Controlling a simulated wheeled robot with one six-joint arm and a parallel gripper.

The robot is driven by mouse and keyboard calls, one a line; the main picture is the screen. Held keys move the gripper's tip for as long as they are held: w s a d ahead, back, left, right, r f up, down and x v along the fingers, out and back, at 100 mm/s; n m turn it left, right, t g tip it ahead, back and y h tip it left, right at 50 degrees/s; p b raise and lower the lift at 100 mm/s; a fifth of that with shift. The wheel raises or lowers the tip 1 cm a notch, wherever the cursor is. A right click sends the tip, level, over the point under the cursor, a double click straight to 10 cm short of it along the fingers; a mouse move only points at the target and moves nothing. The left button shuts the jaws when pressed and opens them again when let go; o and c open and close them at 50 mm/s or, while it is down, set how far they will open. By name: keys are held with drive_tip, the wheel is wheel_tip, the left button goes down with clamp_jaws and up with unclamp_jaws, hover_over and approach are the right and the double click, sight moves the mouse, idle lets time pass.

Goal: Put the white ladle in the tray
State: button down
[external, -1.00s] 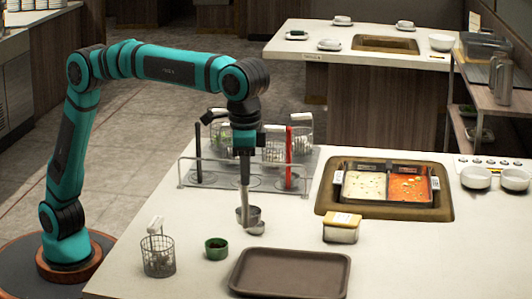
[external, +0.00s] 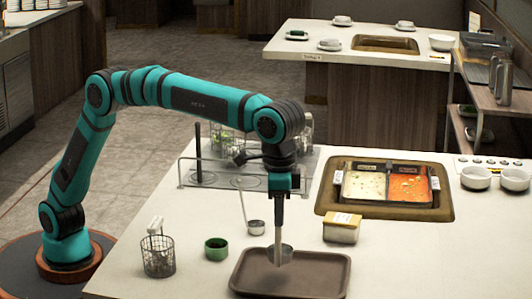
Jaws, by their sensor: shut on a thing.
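My gripper (external: 279,203) points down above the back half of the brown tray (external: 250,287), which lies on the counter's front edge. It is shut on a ladle, taken to be the white ladle (external: 287,251). The ladle's handle hangs upright below the jaws, and its grey bowl shows low over the tray. I cannot tell whether the ladle touches the tray floor. The handle's colour is hard to make out here. A second ladle (external: 257,228) with a thin pale handle is on the counter just behind the tray.
A green cup (external: 216,249) and a wire basket (external: 158,262) stand left of the tray. A lidded container (external: 342,229) stands behind right. A wire rack (external: 190,181) with a black handle and the two-part soup pot (external: 388,187) are farther back. The tray's front part is clear.

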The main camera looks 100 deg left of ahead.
hover_over(278, 251)
drive_tip(key=shift+a+f, duration=0.15)
drive_tip(key=shift+f, duration=2.05)
drive_tip(key=c, duration=1.4)
unclamp_jaws()
drive_tip(key=shift+f, duration=0.1)
drive_tip(key=shift+o, duration=0.2)
wheel_tip(278, 251, up, 12)
drive_tip(key=shift+r, duration=0.1)
